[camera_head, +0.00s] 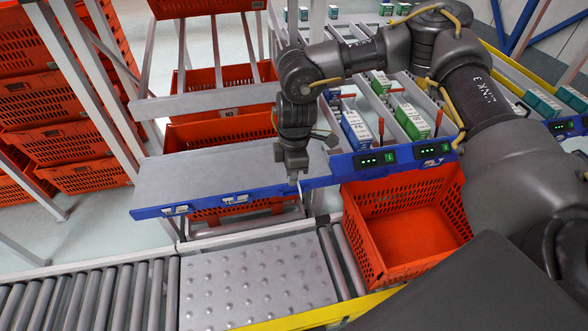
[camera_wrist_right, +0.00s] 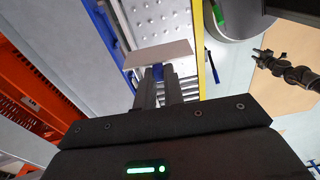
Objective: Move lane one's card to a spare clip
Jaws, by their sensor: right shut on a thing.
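My right gripper (camera_head: 294,178) points down just over the front edge of the shelf with the blue rail (camera_head: 205,205). In the right wrist view its fingers (camera_wrist_right: 158,85) are shut on a plain pale card (camera_wrist_right: 158,54). In the head view only a thin pale edge of the card shows below the fingers. Small clips with pale labels (camera_head: 176,210) (camera_head: 236,199) sit on the blue rail, left of the gripper. A dark jointed part at the right of the wrist view may be my left gripper (camera_wrist_right: 262,57); its jaws are unclear.
Lit displays (camera_head: 375,159) (camera_head: 432,150) stand on the rail to the right, before lanes of boxes (camera_head: 411,121). An empty orange tote (camera_head: 410,222) sits below them. A studded plate (camera_head: 255,280) and rollers (camera_head: 90,297) lie in front. The grey shelf top (camera_head: 215,172) is bare.

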